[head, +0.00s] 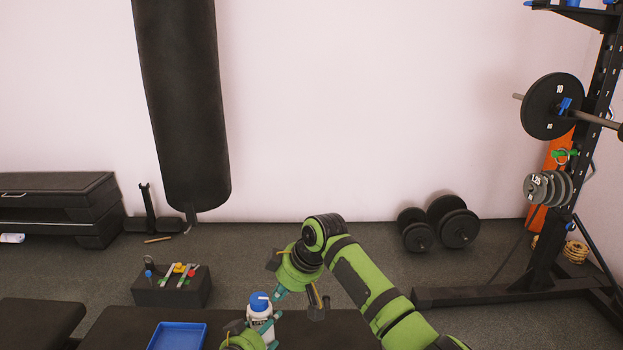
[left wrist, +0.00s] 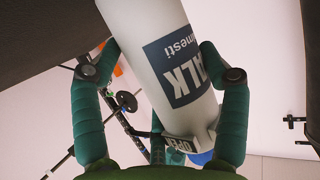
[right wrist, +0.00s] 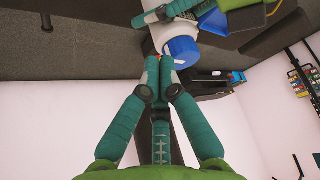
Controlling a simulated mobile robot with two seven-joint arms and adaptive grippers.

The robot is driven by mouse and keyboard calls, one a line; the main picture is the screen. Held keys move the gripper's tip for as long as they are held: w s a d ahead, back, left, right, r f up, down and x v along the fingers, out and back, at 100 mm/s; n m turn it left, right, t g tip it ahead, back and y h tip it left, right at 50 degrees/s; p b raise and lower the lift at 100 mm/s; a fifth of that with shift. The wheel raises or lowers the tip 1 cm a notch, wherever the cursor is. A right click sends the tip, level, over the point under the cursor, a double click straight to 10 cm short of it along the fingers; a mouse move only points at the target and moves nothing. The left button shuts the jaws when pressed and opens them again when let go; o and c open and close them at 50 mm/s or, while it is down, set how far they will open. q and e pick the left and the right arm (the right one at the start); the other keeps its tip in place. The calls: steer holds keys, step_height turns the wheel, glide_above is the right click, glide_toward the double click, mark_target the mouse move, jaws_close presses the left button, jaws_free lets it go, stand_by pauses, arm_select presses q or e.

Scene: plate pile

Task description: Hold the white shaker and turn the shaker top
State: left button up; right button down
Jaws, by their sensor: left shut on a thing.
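The white shaker (head: 260,313) with its blue top (head: 259,300) stands roughly upright at the bottom middle of the head view. My left gripper (head: 263,328) is shut around its body. In the left wrist view the shaker (left wrist: 160,60) lies between the two fingers, with a dark blue label and the blue top partly hidden at the lower end. My right gripper (head: 277,295) is just right of the top. In the right wrist view its fingertips (right wrist: 160,77) are together beside the blue top (right wrist: 182,51), with nothing clearly between them. Whether they touch the top I cannot tell.
A dark bench lies under the shaker, with a blue tray (head: 177,336) to the left. A black box (head: 172,290) with small coloured items stands beyond it. Dumbbells (head: 440,228), a weight rack (head: 562,240) and a hanging punching bag (head: 183,100) stand farther back.

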step_height(320, 180, up, 4)
steer(key=shift+r, duration=0.2)
steer(key=shift+s+a+f, duration=0.2)
steer(key=shift+s+f, duration=0.05)
steer(key=shift+f, duration=0.75)
steer(key=shift+s+a+f, duration=0.15)
steer(key=shift+s+f, duration=0.15)
steer(key=shift+f, duration=0.75)
steer(key=shift+s+a+f, duration=0.2)
steer(key=shift+s+f, duration=0.05)
steer(key=shift+f, duration=0.75)
